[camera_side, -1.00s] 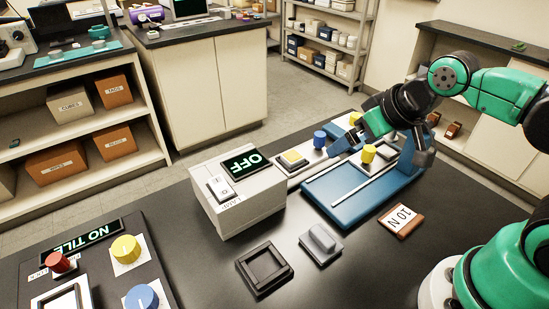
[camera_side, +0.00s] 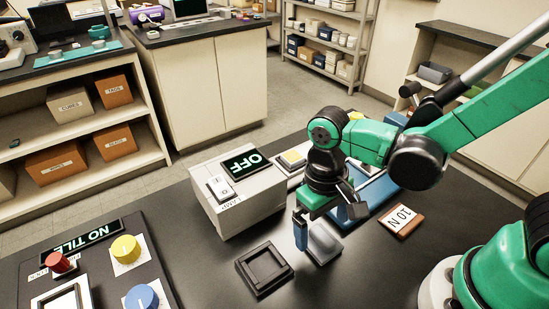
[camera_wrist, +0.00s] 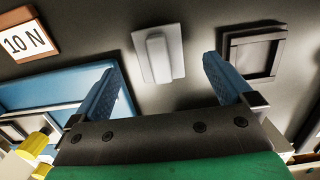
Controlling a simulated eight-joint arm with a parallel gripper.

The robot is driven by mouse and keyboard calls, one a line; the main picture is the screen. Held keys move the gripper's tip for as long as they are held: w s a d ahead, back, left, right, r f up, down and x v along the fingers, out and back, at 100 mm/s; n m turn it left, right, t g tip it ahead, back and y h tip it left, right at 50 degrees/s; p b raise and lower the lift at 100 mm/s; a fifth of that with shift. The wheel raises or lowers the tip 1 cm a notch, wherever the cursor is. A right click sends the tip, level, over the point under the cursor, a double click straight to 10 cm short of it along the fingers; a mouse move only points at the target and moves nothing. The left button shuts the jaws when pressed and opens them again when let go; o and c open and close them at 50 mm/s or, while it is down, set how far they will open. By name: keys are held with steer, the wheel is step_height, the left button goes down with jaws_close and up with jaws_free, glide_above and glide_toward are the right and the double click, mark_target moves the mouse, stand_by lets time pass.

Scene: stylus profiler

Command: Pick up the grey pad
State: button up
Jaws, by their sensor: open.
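The grey pad (camera_side: 324,246) is a flat square with a raised bar on top. It lies on the dark table, right of a black square frame. In the wrist view the pad (camera_wrist: 176,62) shows whole, ahead of and between my two blue fingers. My gripper (camera_side: 323,222) is open and empty, pointing down over the pad. In the wrist view my gripper (camera_wrist: 163,72) has its fingers spread wider than the pad. The fingers do not visibly touch it. In the side view my gripper hides part of the pad's far side.
The black square frame (camera_side: 246,265) lies left of the pad, near one finger. A white unit (camera_side: 245,218) reading OFF stands behind. A blue-based stage (camera_side: 378,190) is behind my gripper. A brown block marked 10 N (camera_side: 402,221) lies right. A control panel (camera_side: 115,285) is front left.

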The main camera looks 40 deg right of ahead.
mark_target(323, 235)
steer(key=shift+s+f, duration=0.2)
steer(key=shift+f, duration=1.4)
steer(key=c, duration=1.3)
steer(key=shift+r, duration=0.1)
step_height(323, 235, up, 20)
steer(key=shift+f, duration=0.1)
